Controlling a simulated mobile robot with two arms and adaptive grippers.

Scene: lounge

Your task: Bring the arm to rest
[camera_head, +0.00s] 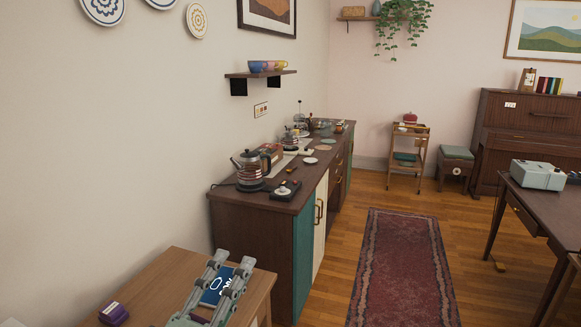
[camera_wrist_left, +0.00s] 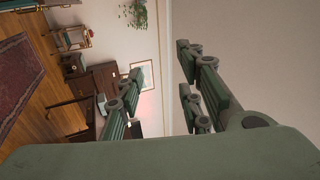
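My left gripper (camera_head: 233,260) reaches in at the bottom of the head view, over a small wooden table (camera_head: 165,277). Its two grey-green fingers are spread apart. In the left wrist view the fingers (camera_wrist_left: 157,82) are also apart, with nothing between them but the wall and room behind. A blue item with white marks (camera_head: 217,287) shows between the fingers in the head view; it appears to lie beyond them, on the table. My right gripper is in neither view.
A purple box (camera_head: 114,313) lies on the small table. Beyond stands a dark sideboard (camera_head: 245,208) with a kettle (camera_head: 250,169) and several other items. A red rug (camera_head: 402,268) lies on open floor. A desk (camera_head: 545,205) with a pale machine (camera_head: 538,175) stands at right.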

